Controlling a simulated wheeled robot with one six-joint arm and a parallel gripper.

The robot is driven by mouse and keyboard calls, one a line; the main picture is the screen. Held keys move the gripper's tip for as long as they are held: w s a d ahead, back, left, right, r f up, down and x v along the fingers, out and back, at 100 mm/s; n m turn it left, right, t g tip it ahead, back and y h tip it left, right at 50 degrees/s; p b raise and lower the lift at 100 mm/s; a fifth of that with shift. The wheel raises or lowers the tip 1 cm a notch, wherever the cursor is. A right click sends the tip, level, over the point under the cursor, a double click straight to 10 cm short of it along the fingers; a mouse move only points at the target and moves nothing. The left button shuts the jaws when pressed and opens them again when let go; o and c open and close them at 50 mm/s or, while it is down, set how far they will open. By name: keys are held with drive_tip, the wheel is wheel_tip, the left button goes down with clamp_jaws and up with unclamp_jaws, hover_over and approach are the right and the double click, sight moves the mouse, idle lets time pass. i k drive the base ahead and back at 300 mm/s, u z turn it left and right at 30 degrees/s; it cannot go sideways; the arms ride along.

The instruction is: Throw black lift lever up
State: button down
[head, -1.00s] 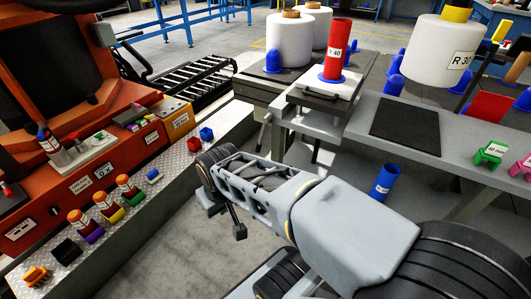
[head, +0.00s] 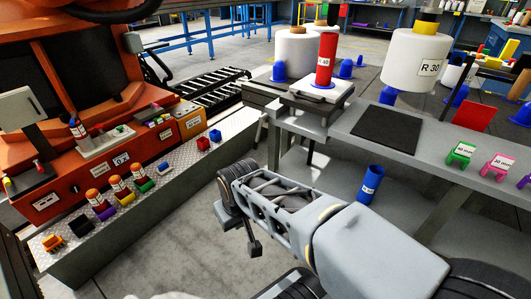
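A small black block (head: 80,225) sits on the metal ledge at the lower left in the head view, between an orange piece and a purple one. It is small, and I cannot tell whether it is the black lift lever. No other part stands out clearly as that lever. My grey lattice arm (head: 285,208) extends over the floor in the middle, right of the ledge and apart from it. The fingers of my gripper cannot be made out in the frame.
The orange machine (head: 160,88) stands at the left behind the ledge (head: 120,222). A grey table (head: 310,125) at the right carries a red R 40 bobbin (head: 326,60) on a white-topped stand. A blue cup (head: 371,183) is below it. Floor between is clear.

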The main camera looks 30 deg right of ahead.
sight(264, 116)
drive_tip(key=u, duration=0.85)
drive_tip(key=i, duration=0.45)
drive_tip(key=z, duration=1.15)
